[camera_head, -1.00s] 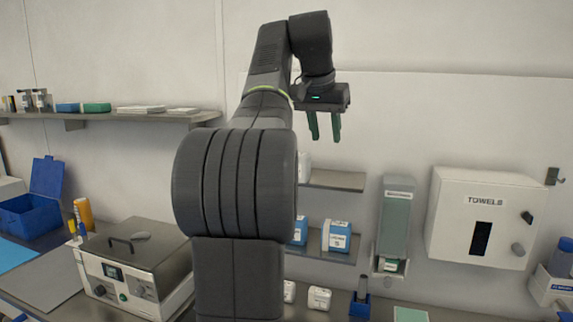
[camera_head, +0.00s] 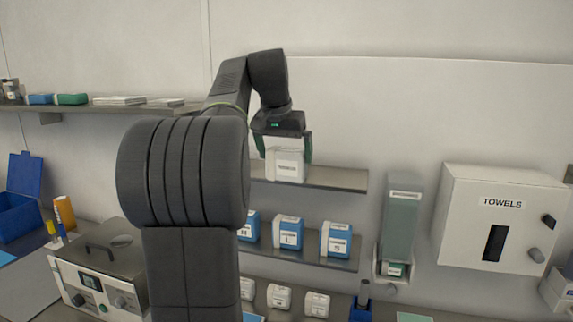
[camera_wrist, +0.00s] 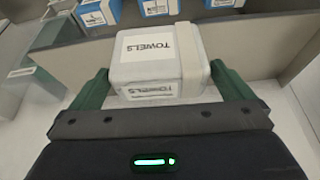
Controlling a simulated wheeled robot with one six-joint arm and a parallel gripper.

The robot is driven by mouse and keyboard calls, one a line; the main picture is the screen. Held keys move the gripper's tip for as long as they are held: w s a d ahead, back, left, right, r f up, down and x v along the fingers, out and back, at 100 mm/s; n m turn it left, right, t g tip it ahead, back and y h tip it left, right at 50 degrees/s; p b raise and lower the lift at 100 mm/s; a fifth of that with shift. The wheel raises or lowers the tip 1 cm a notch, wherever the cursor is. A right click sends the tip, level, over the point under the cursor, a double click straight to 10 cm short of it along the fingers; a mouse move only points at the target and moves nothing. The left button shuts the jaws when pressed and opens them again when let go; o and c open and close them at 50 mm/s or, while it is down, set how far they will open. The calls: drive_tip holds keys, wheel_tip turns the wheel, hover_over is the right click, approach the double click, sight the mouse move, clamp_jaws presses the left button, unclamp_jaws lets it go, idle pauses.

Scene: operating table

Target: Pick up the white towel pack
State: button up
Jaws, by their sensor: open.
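The white towel pack (camera_head: 285,164) sits on the upper small wall shelf in the head view. In the wrist view the pack (camera_wrist: 150,75) shows a TOWELS label on its top and another on its near side, with a beige band near one end. My gripper (camera_head: 283,146) is at the pack from above, with one green finger on either side of it. In the wrist view the fingers of my gripper (camera_wrist: 165,92) are open around the pack's near part. I cannot tell whether either finger touches it.
The upper shelf (camera_head: 340,180) has free room right of the pack. Blue-and-white boxes (camera_head: 288,233) stand on the shelf below. A grey dispenser (camera_head: 400,225) and a white TOWELS cabinet (camera_head: 502,220) hang to the right. A steel device (camera_head: 105,270) stands at lower left.

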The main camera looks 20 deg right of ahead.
sight(288, 162)
drive_tip(key=shift+x, duration=2.05)
drive_tip(key=shift+w+d+r, duration=0.1)
drive_tip(key=shift+w+d, duration=0.05)
drive_tip(key=shift+d, duration=0.05)
drive_tip(key=c, duration=0.8)
drive_tip(key=shift+o, duration=0.2)
